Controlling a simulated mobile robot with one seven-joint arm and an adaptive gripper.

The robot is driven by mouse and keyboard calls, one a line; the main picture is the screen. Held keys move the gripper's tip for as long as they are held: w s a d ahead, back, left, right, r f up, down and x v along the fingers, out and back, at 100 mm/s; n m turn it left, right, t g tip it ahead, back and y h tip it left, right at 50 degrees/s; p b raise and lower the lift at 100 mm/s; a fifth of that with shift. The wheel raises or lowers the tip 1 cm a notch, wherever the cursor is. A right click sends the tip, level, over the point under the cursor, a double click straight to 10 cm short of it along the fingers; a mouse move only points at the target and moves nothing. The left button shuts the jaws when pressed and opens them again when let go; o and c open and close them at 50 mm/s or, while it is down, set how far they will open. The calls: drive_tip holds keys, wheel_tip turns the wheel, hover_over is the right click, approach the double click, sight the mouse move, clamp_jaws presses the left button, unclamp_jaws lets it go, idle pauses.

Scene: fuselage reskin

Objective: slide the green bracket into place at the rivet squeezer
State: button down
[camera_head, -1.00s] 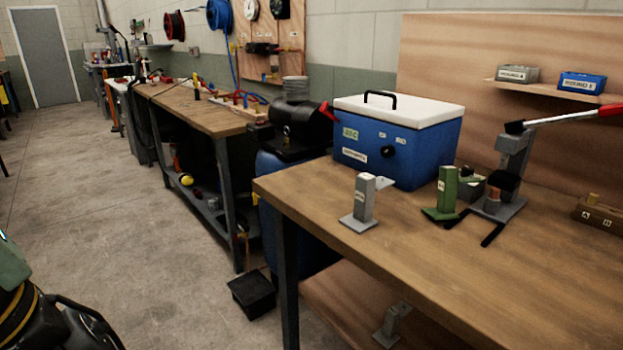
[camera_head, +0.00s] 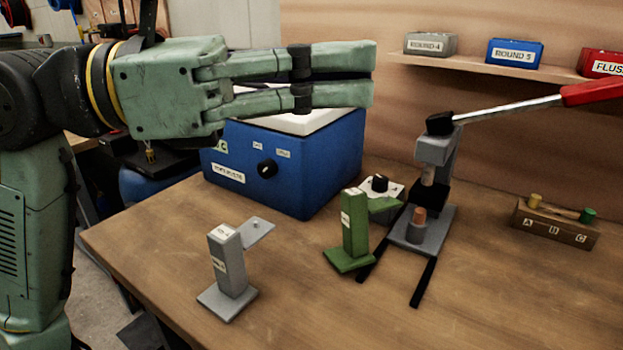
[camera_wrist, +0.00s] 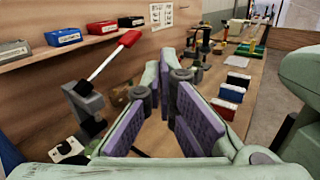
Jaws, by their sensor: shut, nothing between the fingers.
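The green bracket (camera_head: 355,228) stands upright on the wooden workbench in the head view, with its small base on the bench and a green arm reaching back right. The rivet squeezer (camera_head: 430,190) stands just right of it, with a long lever ending in a red grip (camera_head: 597,92). Two black rails (camera_head: 424,283) run forward from its base, and the bracket is near the left one. My gripper (camera_head: 372,75) is shut and empty, held high over the blue box, left of the squeezer. The squeezer also shows in the wrist view (camera_wrist: 86,103); the green bracket is not visible there.
A grey bracket (camera_head: 228,262) stands front left. The blue box (camera_head: 285,165) with a white lid is behind. A wooden block (camera_head: 555,225) marked with letters lies right. Bins (camera_head: 515,53) sit on the shelf. The front of the bench (camera_head: 330,320) is clear.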

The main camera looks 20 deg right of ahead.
drive_tip(key=w+d+f+n+t+y, duration=0.1)
drive_tip(key=w+d+f+t+y, duration=0.1)
drive_tip(key=w+d+f+y, duration=0.3)
drive_tip(key=n+t+y, duration=0.1)
drive_tip(key=t+y, duration=0.1)
drive_tip(key=y, duration=0.3)
approach(351, 236)
wheel_tip(351, 236, up, 3)
drive_tip(key=s, duration=0.2)
drive_tip(key=w+a+f+n+y, duration=0.1)
drive_tip(key=w+a+f+y, duration=0.2)
drive_tip(key=a+f+y, duration=0.1)
drive_tip(key=shift+t, duration=0.4)
drive_tip(key=x, duration=0.9)
drive_tip(key=shift+w+d, duration=0.15)
drive_tip(key=d+p, duration=0.1)
drive_tip(key=d, duration=0.2)
drive_tip(key=shift+d+r, duration=0.1)
drive_tip(key=shift+d, duration=0.45)
drive_tip(key=d, duration=0.4)
drive_tip(key=shift+b, duration=0.35)
